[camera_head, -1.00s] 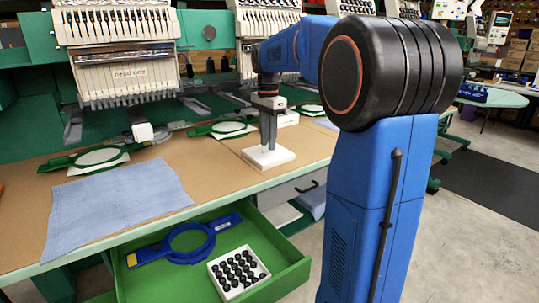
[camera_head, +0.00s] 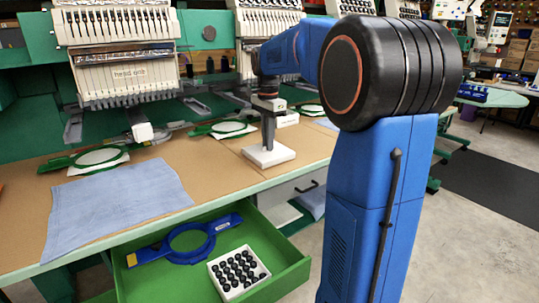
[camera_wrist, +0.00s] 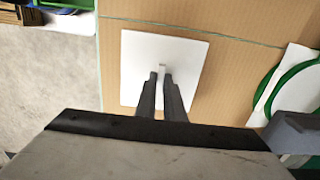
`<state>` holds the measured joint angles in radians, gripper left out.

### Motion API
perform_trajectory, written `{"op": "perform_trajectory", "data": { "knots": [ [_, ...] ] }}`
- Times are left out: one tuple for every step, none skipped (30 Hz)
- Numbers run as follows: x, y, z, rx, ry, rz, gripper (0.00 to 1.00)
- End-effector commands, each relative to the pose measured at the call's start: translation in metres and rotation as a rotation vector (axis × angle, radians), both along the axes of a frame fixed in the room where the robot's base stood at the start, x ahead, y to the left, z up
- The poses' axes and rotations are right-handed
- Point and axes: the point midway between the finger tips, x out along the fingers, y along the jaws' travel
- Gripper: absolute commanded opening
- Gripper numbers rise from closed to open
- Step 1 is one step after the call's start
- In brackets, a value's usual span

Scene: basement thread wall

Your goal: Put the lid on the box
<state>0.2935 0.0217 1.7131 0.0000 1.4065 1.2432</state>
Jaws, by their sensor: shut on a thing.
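The lid (camera_head: 284,154) is a white square plate lying flat on the brown work table; it also shows in the wrist view (camera_wrist: 190,60), with a small upright knob (camera_wrist: 162,68) in its middle. My gripper (camera_head: 268,148) points straight down over the lid. In the wrist view my gripper (camera_wrist: 161,76) is shut on the knob, with one dark finger on each side. The box (camera_head: 240,291) is a white open-topped tray full of black round pieces. It sits in the right part of the open green drawer, below and in front of the table.
The green drawer (camera_head: 291,277) also holds a blue hoop frame (camera_head: 190,258). A blue cloth (camera_head: 115,205) lies on the table (camera_head: 215,180). Green hoops (camera_head: 98,157) and embroidery machine heads (camera_head: 125,75) stand behind. Open floor lies to the right.

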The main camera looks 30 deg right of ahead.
Motion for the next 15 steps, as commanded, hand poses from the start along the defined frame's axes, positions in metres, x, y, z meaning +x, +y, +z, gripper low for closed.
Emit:
{"op": "perform_trajectory", "data": {
  "knots": [
    [0.000,0.000,0.004,-0.001,-0.002,0.000,0.00],
    [0.000,0.000,0.006,-0.001,-0.002,0.000,0.00],
    [0.000,0.000,0.009,0.000,-0.001,0.000,0.00],
    [0.000,0.000,0.011,0.000,-0.001,0.000,0.00],
    [0.000,0.000,0.012,0.000,-0.001,0.000,0.00],
    [0.000,0.000,0.015,0.000,-0.001,0.000,0.00],
    [0.000,0.000,0.017,0.000,-0.001,0.000,0.00],
    [0.000,0.000,0.019,0.000,-0.001,0.000,0.00],
    [0.000,0.000,0.021,0.000,-0.001,0.000,0.00],
    [0.000,0.000,0.023,0.000,-0.001,0.000,0.00],
    [0.000,0.000,0.025,0.000,-0.001,0.000,0.00],
    [0.000,0.000,0.028,0.000,-0.001,0.000,0.00],
    [0.000,0.000,0.030,0.000,-0.001,0.000,0.00],
    [0.000,0.000,0.031,0.000,-0.001,0.000,0.00],
    [0.000,0.000,0.034,0.000,-0.001,0.000,0.00]
  ]
}}
